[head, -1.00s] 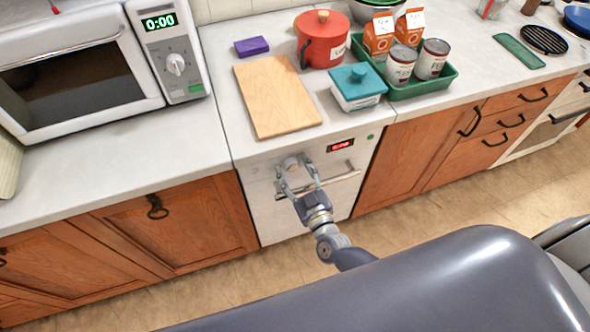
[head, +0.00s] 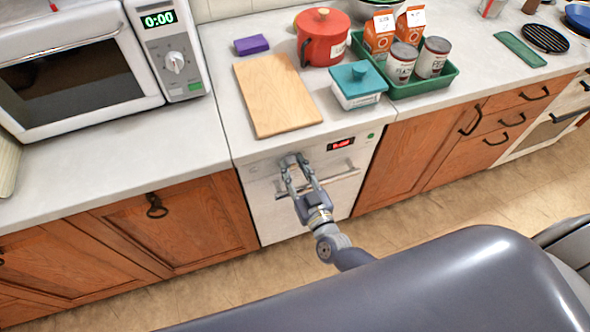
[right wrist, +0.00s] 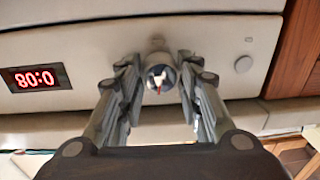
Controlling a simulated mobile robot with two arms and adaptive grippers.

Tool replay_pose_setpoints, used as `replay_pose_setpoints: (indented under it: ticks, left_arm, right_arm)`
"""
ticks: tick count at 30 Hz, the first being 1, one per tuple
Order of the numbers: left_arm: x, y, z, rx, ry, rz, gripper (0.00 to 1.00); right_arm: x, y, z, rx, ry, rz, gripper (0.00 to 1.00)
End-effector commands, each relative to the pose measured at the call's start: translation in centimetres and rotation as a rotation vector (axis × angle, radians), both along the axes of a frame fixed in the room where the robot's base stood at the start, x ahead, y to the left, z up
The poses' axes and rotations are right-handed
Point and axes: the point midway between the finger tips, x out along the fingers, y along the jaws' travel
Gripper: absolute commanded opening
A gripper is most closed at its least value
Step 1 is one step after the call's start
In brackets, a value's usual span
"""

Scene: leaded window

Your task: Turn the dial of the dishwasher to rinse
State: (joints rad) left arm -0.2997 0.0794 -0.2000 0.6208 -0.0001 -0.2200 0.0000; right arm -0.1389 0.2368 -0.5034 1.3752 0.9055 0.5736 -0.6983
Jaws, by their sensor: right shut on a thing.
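The dishwasher (head: 268,207) is the white front under the counter. Its round dial (head: 289,160) sits on the top panel, left of a lit red display (head: 341,144). My right gripper (head: 294,164) is shut on the dial, with a finger on each side. In the right wrist view the dial (right wrist: 160,77) shows between the fingertips of my right gripper (right wrist: 159,80), with a small red mark on its face. The dial's setting labels are not readable. The display (right wrist: 35,79) glows red there too. My left gripper is not in view.
The dishwasher's bar handle (head: 340,177) runs just below the dial, close to my fingers. A round button (right wrist: 243,64) is on the panel. Above, the counter holds a wooden board (head: 277,95), a teal-lidded box (head: 358,86), a red pot (head: 322,45) and a microwave (head: 80,75).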

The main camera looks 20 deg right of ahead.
Motion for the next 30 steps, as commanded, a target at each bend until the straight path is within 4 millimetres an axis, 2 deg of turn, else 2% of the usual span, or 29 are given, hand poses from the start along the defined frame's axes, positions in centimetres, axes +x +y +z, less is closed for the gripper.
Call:
replay_pose_setpoints:
  ticks: [18, 30]
  left_arm:
    - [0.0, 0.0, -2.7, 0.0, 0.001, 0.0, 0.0]
    - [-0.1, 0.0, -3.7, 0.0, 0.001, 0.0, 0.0]
  right_arm:
    - [0.0, 0.1, -0.3, 0.564, 0.02, -0.001, 0.09]
    - [0.0, 0.1, -0.3, 0.809, 0.028, -0.001, 0.09]
